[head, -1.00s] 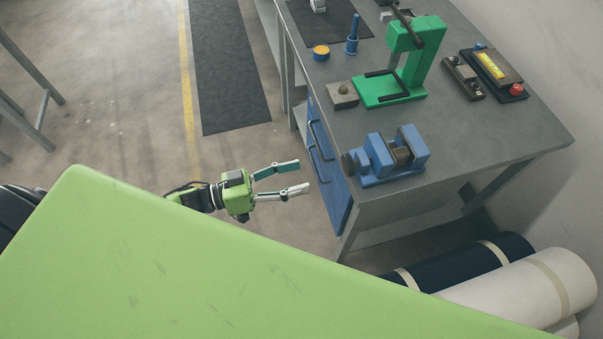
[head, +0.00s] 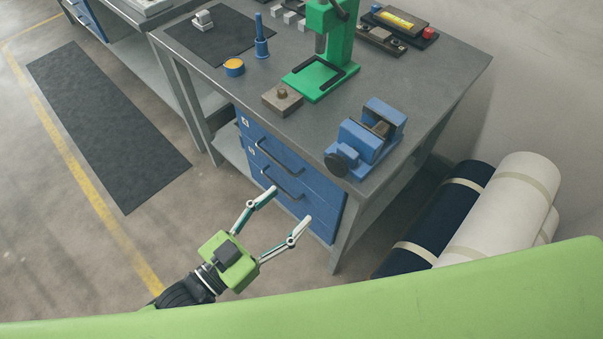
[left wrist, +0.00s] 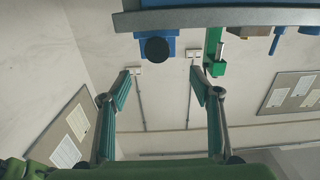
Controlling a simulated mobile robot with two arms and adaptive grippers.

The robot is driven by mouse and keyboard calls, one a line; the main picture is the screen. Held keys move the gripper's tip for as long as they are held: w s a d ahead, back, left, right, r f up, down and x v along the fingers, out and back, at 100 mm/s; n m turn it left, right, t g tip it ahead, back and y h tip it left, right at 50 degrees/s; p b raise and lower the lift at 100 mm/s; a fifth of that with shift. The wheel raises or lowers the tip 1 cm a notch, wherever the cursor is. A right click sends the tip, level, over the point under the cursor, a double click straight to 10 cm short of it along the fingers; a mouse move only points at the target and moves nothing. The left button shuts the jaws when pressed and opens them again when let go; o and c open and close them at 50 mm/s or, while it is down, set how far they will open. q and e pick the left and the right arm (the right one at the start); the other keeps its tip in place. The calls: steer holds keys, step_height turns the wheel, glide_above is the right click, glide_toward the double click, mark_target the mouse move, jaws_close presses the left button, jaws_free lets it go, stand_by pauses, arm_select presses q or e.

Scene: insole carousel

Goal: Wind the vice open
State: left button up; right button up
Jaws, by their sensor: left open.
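The blue vice (head: 366,138) sits on the right front part of the grey workbench (head: 425,95). Its dark round handwheel (head: 338,163) faces the front left edge of the bench. My left gripper (head: 288,211) is open and empty in front of the blue drawers, lower than the bench top and apart from the vice. In the left wrist view, the open fingers of my left gripper (left wrist: 160,85) frame empty space, with the dark handwheel (left wrist: 157,50) and blue vice (left wrist: 160,34) beyond them, near the top. My right gripper is not in view.
A green press (head: 325,75) and a small block (head: 283,98) stand behind the vice. Blue drawers with handles (head: 280,180) are in the bench front. Navy (head: 440,215) and cream rolls (head: 505,205) lie right of the bench. A dark mat (head: 105,125) lies on open floor.

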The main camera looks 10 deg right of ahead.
mark_target(334, 169)
arm_select(q)
steer(key=p+x, duration=0.2)
steer(key=x, duration=1.1)
steer(key=shift+d, duration=0.4)
steer(key=shift+w+d, duration=0.1)
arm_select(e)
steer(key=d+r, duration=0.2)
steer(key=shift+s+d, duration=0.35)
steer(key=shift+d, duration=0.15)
arm_select(q)
steer(key=c, duration=1.1)
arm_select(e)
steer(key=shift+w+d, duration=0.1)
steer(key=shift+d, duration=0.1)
